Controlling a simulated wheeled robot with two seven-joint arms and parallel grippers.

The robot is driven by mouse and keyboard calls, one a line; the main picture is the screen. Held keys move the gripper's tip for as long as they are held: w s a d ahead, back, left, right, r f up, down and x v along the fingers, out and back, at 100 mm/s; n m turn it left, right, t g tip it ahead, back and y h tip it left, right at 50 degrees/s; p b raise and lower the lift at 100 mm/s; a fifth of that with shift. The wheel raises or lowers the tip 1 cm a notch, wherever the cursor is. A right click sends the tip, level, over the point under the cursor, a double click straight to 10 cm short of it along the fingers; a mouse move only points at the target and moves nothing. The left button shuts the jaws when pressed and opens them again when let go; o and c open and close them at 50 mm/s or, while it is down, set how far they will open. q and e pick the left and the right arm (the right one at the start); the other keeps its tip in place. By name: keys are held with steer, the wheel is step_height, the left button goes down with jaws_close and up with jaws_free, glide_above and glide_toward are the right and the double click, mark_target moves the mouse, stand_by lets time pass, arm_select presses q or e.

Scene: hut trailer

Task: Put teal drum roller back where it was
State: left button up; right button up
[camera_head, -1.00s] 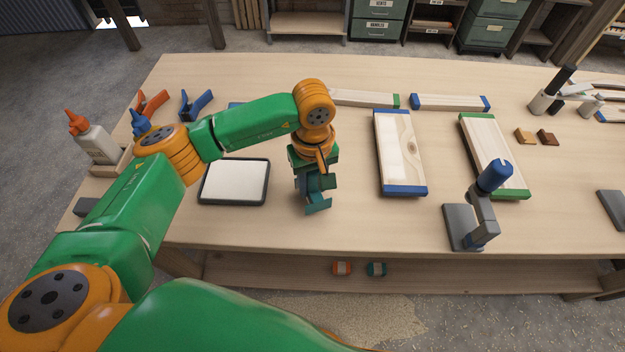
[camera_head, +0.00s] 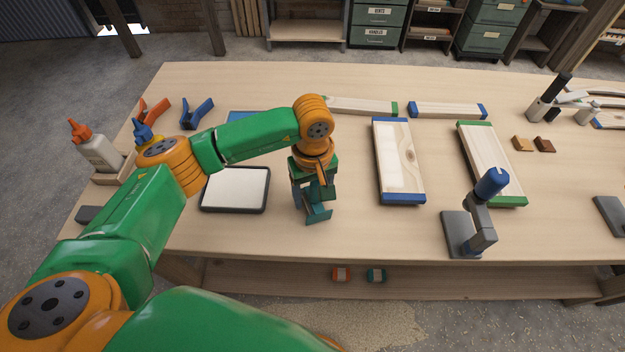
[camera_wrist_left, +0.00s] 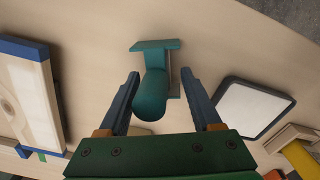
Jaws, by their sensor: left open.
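The teal drum roller (camera_wrist_left: 152,95) shows in the left wrist view as a rounded teal cylinder with a flat teal plate at its far end. In the head view its teal lower part (camera_head: 319,215) shows just below my left gripper (camera_head: 313,190), near the table's front edge. In the left wrist view my left gripper (camera_wrist_left: 160,76) is open, with one dark finger on each side of the roller and visible gaps between. Part of the roller is hidden by the gripper in the head view. My right gripper is not in view.
A dark-rimmed white pad (camera_head: 236,188) lies left of the gripper. A blue-ended board (camera_head: 398,160) lies to the right, then a green-ended board (camera_head: 490,160) and a grey stand with a blue top (camera_head: 461,235). Glue bottles (camera_head: 98,150) stand at the left.

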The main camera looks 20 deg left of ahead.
arm_select(q)
step_height(320, 180, up, 11)
steer(key=b, duration=0.2)
steer(key=shift+r+b, duration=0.2)
steer(key=shift+b, duration=0.2)
